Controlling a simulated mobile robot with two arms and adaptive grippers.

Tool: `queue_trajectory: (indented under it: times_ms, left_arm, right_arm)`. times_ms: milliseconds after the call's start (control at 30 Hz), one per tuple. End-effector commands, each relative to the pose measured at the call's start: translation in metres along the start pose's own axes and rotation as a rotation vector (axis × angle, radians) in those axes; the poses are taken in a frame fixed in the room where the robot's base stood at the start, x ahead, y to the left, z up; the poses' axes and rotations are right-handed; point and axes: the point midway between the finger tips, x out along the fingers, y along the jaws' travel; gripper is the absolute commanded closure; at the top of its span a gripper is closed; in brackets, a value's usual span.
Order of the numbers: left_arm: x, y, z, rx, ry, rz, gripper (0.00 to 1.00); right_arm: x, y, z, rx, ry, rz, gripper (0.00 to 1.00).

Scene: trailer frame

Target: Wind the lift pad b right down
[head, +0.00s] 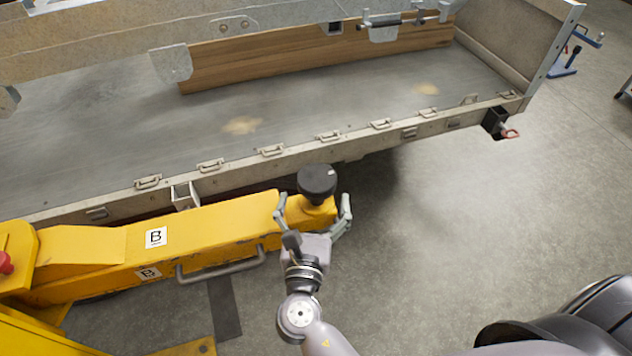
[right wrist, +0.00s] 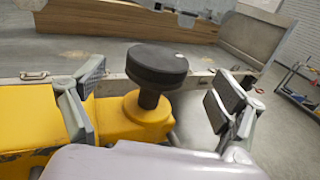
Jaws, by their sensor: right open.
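The lift pad b is a round black pad (head: 317,180) on a dark threaded stem at the end of a yellow lift arm (head: 200,236) marked B. In the right wrist view the pad (right wrist: 156,64) stands up on its stem above the yellow arm end (right wrist: 128,120), with part of the stem showing. My right gripper (head: 312,208) is open, its fingers on either side of the arm end and stem. In the right wrist view the fingers (right wrist: 155,105) stand apart from the pad, with gaps on both sides. My left gripper is not in view.
The trailer frame's side rail (head: 330,136) runs just behind and above the pad. Wooden boards (head: 300,68) lie farther back on the trailer. A grey handle (head: 222,266) is on the yellow arm's near side.

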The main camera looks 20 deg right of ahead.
Motion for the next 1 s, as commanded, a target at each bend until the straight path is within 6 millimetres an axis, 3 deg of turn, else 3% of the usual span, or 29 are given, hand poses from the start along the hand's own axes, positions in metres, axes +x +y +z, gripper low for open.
queue_trajectory:
  times_ms: [100, 300, 733, 1000]
  left_arm:
    - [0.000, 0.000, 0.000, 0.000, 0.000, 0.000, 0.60]
    - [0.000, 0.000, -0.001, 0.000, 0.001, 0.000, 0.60]
    - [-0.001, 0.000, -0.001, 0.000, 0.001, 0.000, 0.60]
    - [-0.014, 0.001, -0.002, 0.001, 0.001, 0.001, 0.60]
  right_arm:
    - [-0.025, 0.000, -0.001, -0.001, 0.002, 0.001, 0.10]
    - [-0.049, 0.000, 0.000, -0.001, -0.001, 0.001, 0.10]
    - [-0.054, 0.001, 0.001, 0.002, -0.001, -0.002, 0.10]
    - [-0.074, 0.030, 0.005, 0.032, 0.008, -0.084, 0.10]
